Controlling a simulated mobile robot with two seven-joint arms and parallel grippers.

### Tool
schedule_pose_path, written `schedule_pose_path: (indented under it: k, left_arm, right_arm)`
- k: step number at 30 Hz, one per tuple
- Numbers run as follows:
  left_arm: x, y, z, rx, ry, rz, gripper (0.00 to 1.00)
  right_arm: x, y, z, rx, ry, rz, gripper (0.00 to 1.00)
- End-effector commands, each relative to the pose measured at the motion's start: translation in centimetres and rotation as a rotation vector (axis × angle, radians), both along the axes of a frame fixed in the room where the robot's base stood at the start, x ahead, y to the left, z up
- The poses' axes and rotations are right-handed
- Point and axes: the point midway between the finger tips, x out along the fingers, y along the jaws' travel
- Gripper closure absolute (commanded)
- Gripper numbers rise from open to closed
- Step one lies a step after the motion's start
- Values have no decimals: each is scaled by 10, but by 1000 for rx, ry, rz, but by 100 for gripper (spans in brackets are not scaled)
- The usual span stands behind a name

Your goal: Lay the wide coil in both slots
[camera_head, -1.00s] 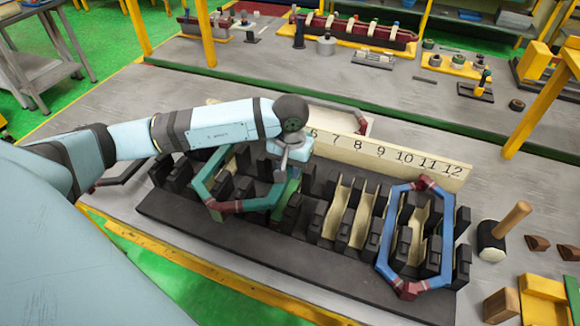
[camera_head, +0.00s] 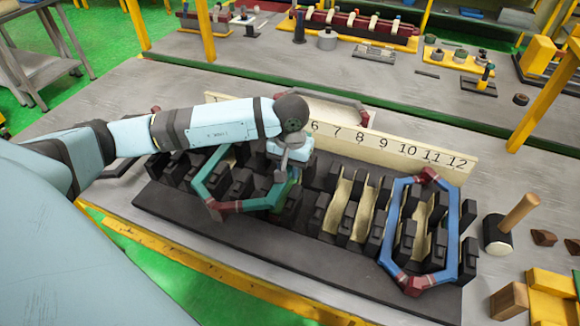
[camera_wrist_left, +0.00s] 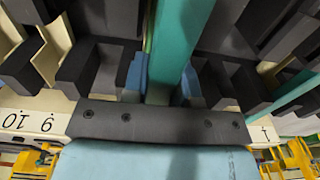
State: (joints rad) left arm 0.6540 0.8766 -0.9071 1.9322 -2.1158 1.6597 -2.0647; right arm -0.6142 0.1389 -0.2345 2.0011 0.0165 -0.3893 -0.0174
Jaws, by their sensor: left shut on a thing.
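A teal hexagonal coil (camera_head: 201,182) with dark red ends lies over the left half of the black slotted stator block (camera_head: 210,226). My left gripper (camera_head: 284,174) is at its right-hand side. In the left wrist view the fingers (camera_wrist_left: 162,82) are shut on the coil's straight teal bar (camera_wrist_left: 172,50), one blue pad on each side. The arm and hand hide part of the coil and the slots, so I cannot tell how deep it sits. A blue coil (camera_head: 385,232) with dark red ends lies across the right end of the block. My right gripper is not in view.
A cream number strip (camera_head: 398,145) stands behind the block, with 6 to 12 readable. A mallet (camera_head: 497,236) and small wooden blocks (camera_head: 543,238) are at the right. Another coil (camera_head: 340,98) lies behind the strip. The grey table beyond is partly clear.

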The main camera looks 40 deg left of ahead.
Motion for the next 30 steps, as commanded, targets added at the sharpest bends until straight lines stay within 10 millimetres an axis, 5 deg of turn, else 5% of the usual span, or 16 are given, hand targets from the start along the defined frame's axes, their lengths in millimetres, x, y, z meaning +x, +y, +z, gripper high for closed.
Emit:
schedule_pose_path:
  k: [30]
  left_arm:
    - [0, 0, -30, 5, 0, 0, 100]
  right_arm:
    - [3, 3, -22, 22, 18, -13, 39]
